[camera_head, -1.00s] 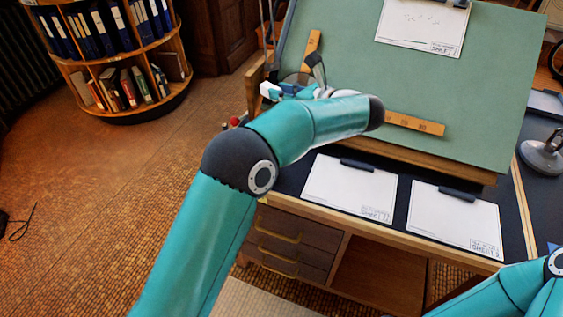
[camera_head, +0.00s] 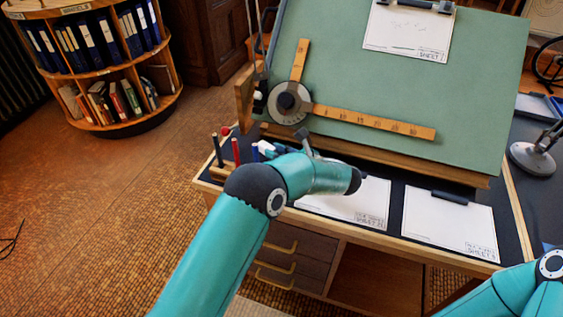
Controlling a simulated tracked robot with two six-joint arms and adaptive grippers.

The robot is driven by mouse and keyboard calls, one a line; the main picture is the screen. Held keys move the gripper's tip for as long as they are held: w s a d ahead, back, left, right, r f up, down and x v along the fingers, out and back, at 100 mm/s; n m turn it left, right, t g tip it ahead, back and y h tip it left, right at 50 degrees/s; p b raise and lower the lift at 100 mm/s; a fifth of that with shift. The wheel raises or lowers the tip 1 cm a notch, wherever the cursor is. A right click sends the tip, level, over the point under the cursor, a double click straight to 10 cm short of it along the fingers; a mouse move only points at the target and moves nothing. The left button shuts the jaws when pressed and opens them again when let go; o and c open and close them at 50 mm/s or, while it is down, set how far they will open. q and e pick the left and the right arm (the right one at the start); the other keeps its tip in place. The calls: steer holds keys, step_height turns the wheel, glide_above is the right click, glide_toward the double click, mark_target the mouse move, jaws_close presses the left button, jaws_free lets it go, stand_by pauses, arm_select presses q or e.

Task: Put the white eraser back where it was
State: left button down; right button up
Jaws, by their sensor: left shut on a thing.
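My left gripper (camera_head: 272,150) is low over the desk, at the front left of the green drafting board, largely hidden by its own wrist. It is shut on a small white block, the white eraser (camera_head: 264,147), which shows only in part at the gripper's far end. The eraser is just right of a wooden holder with upright pens (camera_head: 222,170). Whether it touches the desk top cannot be told. My right arm shows at the lower right edge; its gripper is out of view.
The tilted green board (camera_head: 400,75) carries a drafting machine with wooden rulers (camera_head: 370,121) and a clipped sheet (camera_head: 408,30). Two sheets, a left one (camera_head: 365,205) and a right one (camera_head: 450,225), lie on the dark desk top. A lamp base (camera_head: 532,158) stands at right.

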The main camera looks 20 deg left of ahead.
arm_select(q)
step_height(320, 180, down, 4)
steer(key=shift+r, duration=0.15)
steer(key=c, duration=0.9)
jaws_free()
steer(key=shift+c, duration=0.2)
steer(key=v, duration=1.2)
steer(key=shift+b, duration=0.3)
